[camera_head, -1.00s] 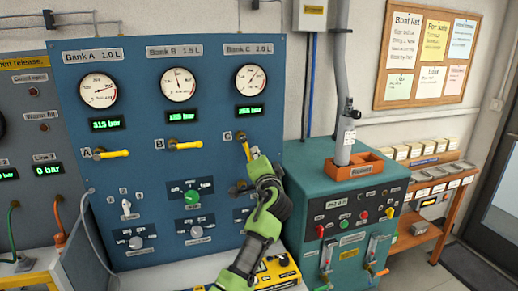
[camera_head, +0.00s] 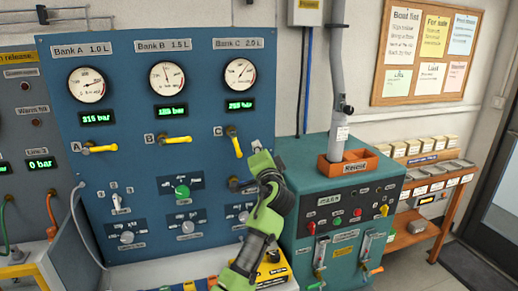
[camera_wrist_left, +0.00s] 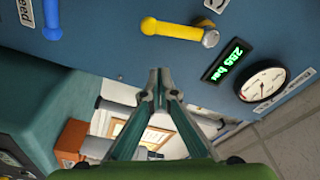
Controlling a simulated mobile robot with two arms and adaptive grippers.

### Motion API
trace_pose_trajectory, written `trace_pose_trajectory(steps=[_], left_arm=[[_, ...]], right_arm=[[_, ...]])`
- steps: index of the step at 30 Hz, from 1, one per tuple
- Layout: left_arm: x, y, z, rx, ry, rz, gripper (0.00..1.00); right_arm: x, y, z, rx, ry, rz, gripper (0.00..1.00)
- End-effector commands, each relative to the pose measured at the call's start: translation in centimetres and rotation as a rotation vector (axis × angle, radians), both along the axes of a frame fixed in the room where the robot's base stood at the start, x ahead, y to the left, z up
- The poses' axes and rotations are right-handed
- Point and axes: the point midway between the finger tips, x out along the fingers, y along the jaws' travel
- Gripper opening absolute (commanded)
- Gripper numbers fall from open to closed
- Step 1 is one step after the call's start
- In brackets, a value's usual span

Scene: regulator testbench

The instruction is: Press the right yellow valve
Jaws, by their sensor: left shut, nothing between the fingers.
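The right yellow valve (camera_head: 236,144), marked C, is on the blue panel (camera_head: 120,165) under the Bank C gauge. Its handle points steeply down, while the A valve (camera_head: 100,149) and B valve (camera_head: 175,140) lie nearly level. My left gripper (camera_head: 256,146) is just right of the C handle, apart from it. In the left wrist view the yellow handle (camera_wrist_left: 172,28) lies beyond the shut, empty fingertips (camera_wrist_left: 160,76), with a gap between. My right gripper is not in view.
A teal cabinet (camera_head: 300,180) with an orange tray (camera_head: 343,165) on top stands right of the panel. Below the C valve a dark fitting (camera_head: 236,184) sticks out. In the left wrist view a blue handle (camera_wrist_left: 49,15) shows at the upper left.

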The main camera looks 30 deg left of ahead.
Motion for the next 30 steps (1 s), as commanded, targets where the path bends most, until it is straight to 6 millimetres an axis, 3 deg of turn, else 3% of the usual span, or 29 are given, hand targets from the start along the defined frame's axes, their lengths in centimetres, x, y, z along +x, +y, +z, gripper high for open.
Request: trace_pose_trajectory(steps=[8,13,30], left_arm=[[-3.3,-3.2,-0.5,-0.003,-0.002,-0.004,0.00],[-4.8,-4.5,-0.5,-0.001,0.000,-0.003,0.00],[-5.3,-4.9,-0.3,-0.001,0.001,-0.002,0.00]], right_arm=[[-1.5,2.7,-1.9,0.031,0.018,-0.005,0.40],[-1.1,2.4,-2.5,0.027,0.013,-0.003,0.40],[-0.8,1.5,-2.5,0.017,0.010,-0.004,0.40]])
